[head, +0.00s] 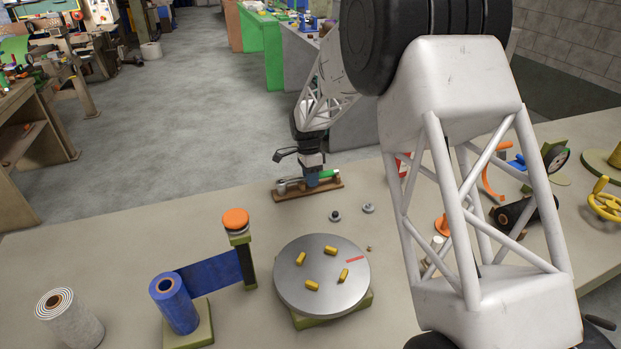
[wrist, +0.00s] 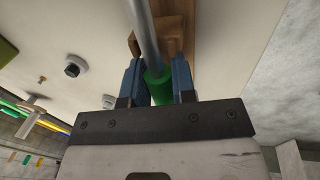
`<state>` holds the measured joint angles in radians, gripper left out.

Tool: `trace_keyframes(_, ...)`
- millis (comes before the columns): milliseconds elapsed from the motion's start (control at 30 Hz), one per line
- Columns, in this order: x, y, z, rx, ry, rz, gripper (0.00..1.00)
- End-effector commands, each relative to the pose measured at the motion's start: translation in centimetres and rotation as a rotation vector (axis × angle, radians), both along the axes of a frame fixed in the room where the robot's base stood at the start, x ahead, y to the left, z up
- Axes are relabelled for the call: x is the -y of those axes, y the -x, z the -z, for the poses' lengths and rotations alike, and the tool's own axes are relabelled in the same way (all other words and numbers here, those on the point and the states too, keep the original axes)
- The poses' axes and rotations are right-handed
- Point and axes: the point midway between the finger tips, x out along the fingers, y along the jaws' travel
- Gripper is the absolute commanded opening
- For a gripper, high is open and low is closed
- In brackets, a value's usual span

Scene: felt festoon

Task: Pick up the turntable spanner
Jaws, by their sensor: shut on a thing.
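The turntable spanner has a green handle (head: 328,173) and a grey metal shaft. It lies along a brown wooden rest (head: 330,186) at the table's far edge. My gripper (head: 312,180) reaches down over the rest with its blue fingers around the spanner. In the wrist view, my gripper (wrist: 158,82) is shut on the spanner's green handle (wrist: 158,92), one finger on each side. The metal shaft (wrist: 143,35) runs away over the wooden rest (wrist: 176,30). I cannot tell whether the spanner touches the rest.
A round grey turntable (head: 322,295) with yellow pegs stands nearer on the table. Two small knobs (head: 335,216) sit between it and the rest. A blue roll (head: 175,305), an orange-topped post (head: 236,222) and a white roll (head: 68,318) stand left. My arm hides part of the right side.

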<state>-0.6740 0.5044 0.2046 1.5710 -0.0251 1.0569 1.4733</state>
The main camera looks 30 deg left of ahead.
Motion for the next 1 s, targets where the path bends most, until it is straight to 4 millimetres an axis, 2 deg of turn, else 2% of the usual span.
trace_keyframes(367, 0.0, 0.0, -0.6, 0.001, -0.001, 0.0, 0.0)
trace_keyframes(667, 0.0, 0.0, -3.7, 0.002, -0.002, 0.0, 0.0)
trace_keyframes(1000, 2.6, 3.4, -4.0, 0.0, 0.0, 0.0, 0.0)
